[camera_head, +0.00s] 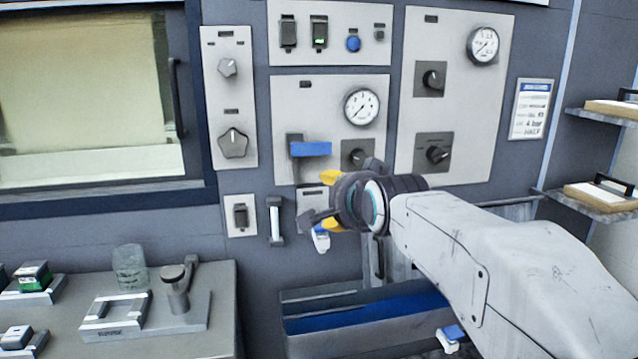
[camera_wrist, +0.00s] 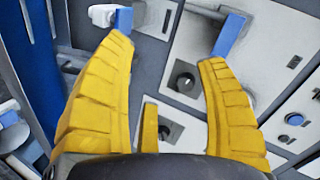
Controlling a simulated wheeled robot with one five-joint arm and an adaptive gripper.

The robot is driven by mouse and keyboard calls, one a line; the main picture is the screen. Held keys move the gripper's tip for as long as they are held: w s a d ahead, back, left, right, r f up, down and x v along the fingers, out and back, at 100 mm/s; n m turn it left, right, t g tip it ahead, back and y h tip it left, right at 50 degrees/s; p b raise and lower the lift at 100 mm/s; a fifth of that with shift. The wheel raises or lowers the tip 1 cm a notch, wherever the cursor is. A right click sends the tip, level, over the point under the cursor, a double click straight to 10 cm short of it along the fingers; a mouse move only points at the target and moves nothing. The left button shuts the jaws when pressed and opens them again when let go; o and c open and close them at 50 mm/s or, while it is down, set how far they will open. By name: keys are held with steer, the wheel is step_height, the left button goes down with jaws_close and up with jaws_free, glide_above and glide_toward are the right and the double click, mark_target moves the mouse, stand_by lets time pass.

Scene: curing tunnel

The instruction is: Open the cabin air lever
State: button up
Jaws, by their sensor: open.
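A lever with a blue handle (camera_head: 311,149) sticks out sideways from a grey mount on the panel below a round gauge. I take it as the cabin air lever, but no label on it is readable. My gripper (camera_head: 322,203) is open and empty, just below the lever, with its yellow fingers pointing at the panel. In the wrist view the fingers of my gripper (camera_wrist: 165,48) are spread wide. The blue handle (camera_wrist: 228,36) shows beyond the right fingertip, overlapping it in the picture. I cannot tell whether they touch.
A gauge (camera_head: 361,107) and a dark knob (camera_head: 357,154) are close to the lever. A small white item with blue (camera_head: 320,238) hangs below my gripper. A bin with blue inside (camera_head: 350,318) is underneath. A bench with fixtures (camera_head: 222,345) is at the lower left.

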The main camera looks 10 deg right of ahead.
mark_target(320, 152)
steer(key=shift+w+a+r+m+t+b, duration=0.1)
steer(key=shift+w+r+m+t+b, duration=0.75)
steer(key=shift+w, duration=1.85)
steer(key=shift+w+r+m+t+b, duration=0.6)
steer(key=shift+w+m, duration=0.5)
steer(key=shift+w, duration=1.6)
steer(key=shift+w+a+r+m+t+b, duration=0.1)
steer(key=shift+w+r+m+t+b, duration=0.6)
steer(key=shift+w, duration=2)
steer(key=shift+m, duration=0.25)
steer(key=c, duration=1.3)
